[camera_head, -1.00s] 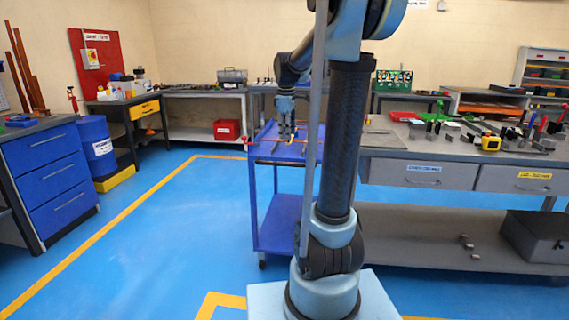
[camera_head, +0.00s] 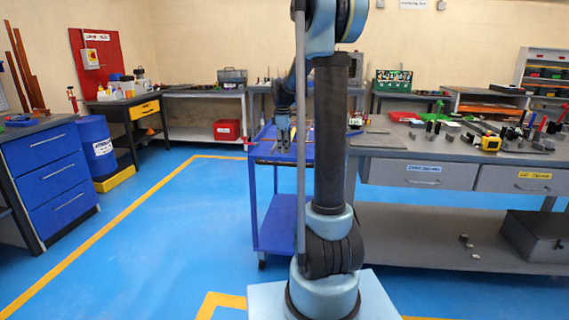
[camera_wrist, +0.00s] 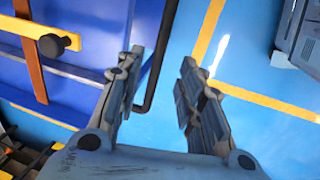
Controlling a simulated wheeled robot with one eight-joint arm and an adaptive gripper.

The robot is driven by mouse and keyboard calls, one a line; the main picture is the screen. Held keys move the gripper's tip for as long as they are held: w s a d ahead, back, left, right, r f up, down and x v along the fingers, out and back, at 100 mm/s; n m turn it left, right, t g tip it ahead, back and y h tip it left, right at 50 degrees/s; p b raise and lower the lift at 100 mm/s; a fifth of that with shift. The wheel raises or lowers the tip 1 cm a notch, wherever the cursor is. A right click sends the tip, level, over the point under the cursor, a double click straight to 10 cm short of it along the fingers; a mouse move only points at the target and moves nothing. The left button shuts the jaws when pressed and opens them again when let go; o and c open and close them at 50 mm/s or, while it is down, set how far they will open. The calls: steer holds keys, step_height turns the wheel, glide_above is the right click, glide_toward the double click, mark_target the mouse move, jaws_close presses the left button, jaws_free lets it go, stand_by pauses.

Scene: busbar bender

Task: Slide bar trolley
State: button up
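The blue bar trolley (camera_head: 262,205) stands left of my arm, beside the grey workbench, with my arm hiding part of it. My gripper (camera_head: 283,142) is over its top in the head view. In the wrist view my gripper (camera_wrist: 157,100) is open, its two fingers apart with nothing clamped. The blue trolley surface (camera_wrist: 90,30) lies at upper left there, with a copper-coloured bar (camera_wrist: 32,60) and a yellow strip with a black knob (camera_wrist: 55,45). A thin black bent rail (camera_wrist: 152,85), seemingly the trolley's handle, shows between the fingers; its depth relative to them is unclear.
The grey workbench (camera_head: 400,145) with tools stands at right. A blue drum (camera_head: 97,150) and a blue drawer cabinet (camera_head: 55,180) stand at left. The blue floor (camera_head: 160,240) left of the trolley is free, marked with yellow lines.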

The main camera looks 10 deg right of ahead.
mark_target(285, 160)
steer(key=f, duration=0.2)
steer(key=w+f, duration=0.1)
steer(key=f, duration=0.5)
steer(key=shift+w+d+f, duration=0.15)
steer(key=shift+w+d, duration=0.1)
steer(key=shift+w, duration=0.05)
jaws_close()
